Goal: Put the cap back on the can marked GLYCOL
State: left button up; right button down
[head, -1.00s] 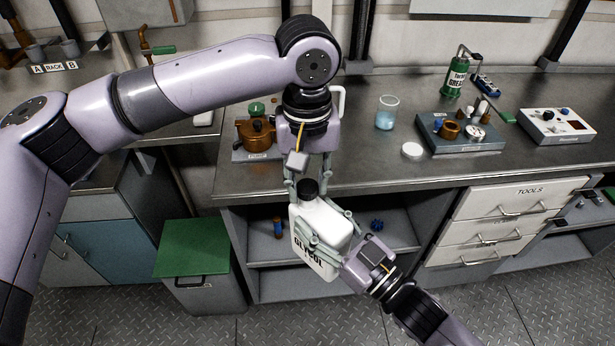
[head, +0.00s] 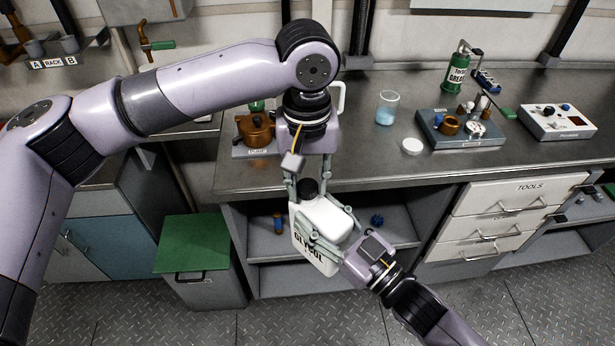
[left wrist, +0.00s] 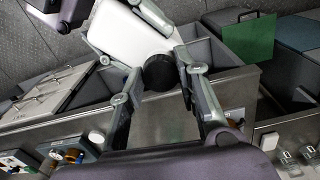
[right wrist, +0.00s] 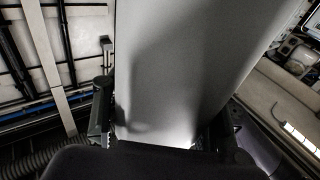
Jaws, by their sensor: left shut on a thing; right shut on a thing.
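The white can marked GLYCOL (head: 326,222) hangs in front of the bench, tilted, with its lettering low on the left side. My right gripper (head: 328,238) is shut around the can's body; the can's pale wall (right wrist: 180,70) fills the middle of the right wrist view. The black cap (head: 309,187) is at the can's top corner, over its neck. My left gripper (head: 308,191) comes from above and is shut on the cap, which also shows between the fingers in the left wrist view (left wrist: 160,72). The neck is hidden, so I cannot tell how firmly the cap sits.
On the bench (head: 350,165) stand a copper pot (head: 256,130), a glass beaker (head: 387,108), a white disc (head: 412,146) and a blue-grey tray of parts (head: 460,138). An open shelf (head: 270,246) lies behind the can. A green-lidded bin (head: 193,243) stands at left.

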pick_arm(q)
jog(key=m, duration=0.7)
jog(key=shift+a, duration=0.1)
jog(key=m, duration=0.5)
jog(key=shift+w+m, duration=0.1)
jog(key=shift+m, duration=0.3)
jog(key=m, duration=0.5)
jog(key=shift+a+m, duration=0.1)
jog(key=shift+m, duration=0.2)
jog(key=m, duration=0.3)
jog(key=shift+w+m, duration=0.15)
jog(key=shift+m, duration=0.25)
jog(key=m, duration=0.3)
jog(key=shift+m, duration=0.3)
jog(key=m, duration=0.5)
jog(key=shift+w+m, duration=0.1)
jog(key=shift+m, duration=0.2)
jog(key=m, duration=0.5)
jog(key=shift+m, duration=0.3)
jog(key=m, duration=0.5)
jog(key=shift+d+m, duration=0.2)
jog(key=shift+m, duration=0.2)
jog(key=m, duration=0.5)
